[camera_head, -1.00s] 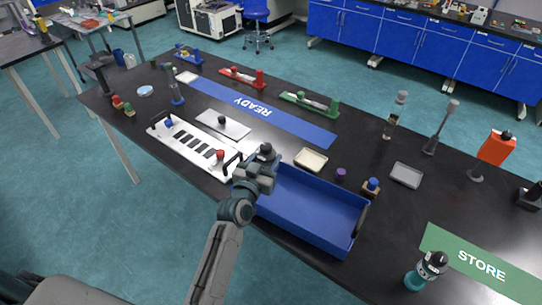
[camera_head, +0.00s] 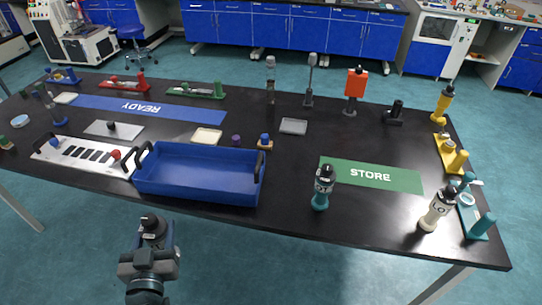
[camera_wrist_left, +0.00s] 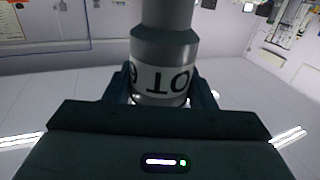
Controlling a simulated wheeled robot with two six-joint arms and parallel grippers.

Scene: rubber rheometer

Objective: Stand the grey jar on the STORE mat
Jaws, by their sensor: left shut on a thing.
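The grey jar shows large in the left wrist view (camera_wrist_left: 165,48), with a white label band carrying dark print that appears upside down. My left gripper (camera_head: 150,238) is shut on it; fingers sit on both sides of the label. In the head view only the jar's dark top (camera_head: 151,222) shows clearly above the gripper. Jar and gripper are in front of the table's near edge, left of the mat. The green STORE mat (camera_head: 340,172) lies flat at the right of the table, its surface bare. My right gripper is not in view.
A teal jar (camera_head: 321,190) stands by the mat's front left corner. A cream jar (camera_head: 437,210) stands in front of its right end, near teal stands (camera_head: 480,225). A blue tray (camera_head: 200,190) lies left of the mat. Black table between tray and teal jar is clear.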

